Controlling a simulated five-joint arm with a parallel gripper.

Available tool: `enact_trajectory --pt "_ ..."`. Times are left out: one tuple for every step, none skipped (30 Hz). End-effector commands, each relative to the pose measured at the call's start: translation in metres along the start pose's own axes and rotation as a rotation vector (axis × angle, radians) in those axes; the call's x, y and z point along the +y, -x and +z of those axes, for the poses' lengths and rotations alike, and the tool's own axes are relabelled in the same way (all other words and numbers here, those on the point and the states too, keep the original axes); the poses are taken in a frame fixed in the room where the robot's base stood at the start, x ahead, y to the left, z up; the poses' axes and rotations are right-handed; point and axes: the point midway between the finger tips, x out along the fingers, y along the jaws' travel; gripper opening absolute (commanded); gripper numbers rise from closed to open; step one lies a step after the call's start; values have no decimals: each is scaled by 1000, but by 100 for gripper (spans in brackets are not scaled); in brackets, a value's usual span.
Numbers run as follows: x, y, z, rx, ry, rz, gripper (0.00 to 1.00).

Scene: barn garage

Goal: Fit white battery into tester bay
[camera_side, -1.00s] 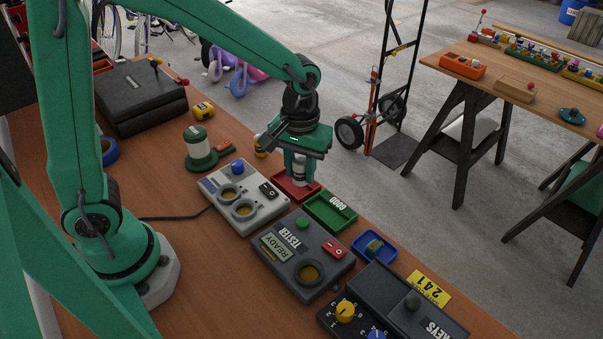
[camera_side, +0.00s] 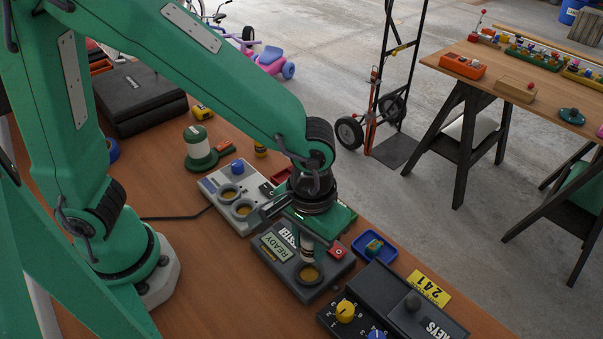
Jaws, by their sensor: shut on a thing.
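The tester's round bay (camera_side: 310,274), with a brass-coloured inside, lies just below and slightly in front of the battery in the picture. The battery's lower end appears close to the bay's back edge; I cannot tell the height between them.
A grey charger (camera_side: 227,208) with two round bays stands left of the tester. A red tray (camera_side: 282,175) is partly hidden behind my arm. A blue tray (camera_side: 374,247) and a dark key box (camera_side: 400,300) stand to the right. Bare wood lies in front.

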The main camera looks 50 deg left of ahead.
Motion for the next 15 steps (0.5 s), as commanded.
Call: enact_trajectory --pt "0 0 0 1 -1 1 3" --pt "0 0 0 1 -1 1 3" --pt "0 0 0 1 -1 1 3" --pt "0 0 0 1 0 1 3" --pt "0 0 0 0 0 0 3" --pt "0 -1 0 0 0 0 3" --pt "0 -1 0 0 0 0 3" --pt "0 -2 0 0 0 0 3" --pt "0 -3 0 0 0 0 3" --pt "0 -4 0 0 0 0 3" --pt "0 -5 0 -1 0 -1 3" --pt "0 -6 0 -1 0 -1 3" --pt "0 -8 0 -1 0 -1 3" --pt "0 -10 0 -1 0 -1 3" --pt "0 -12 0 -1 0 -1 3"
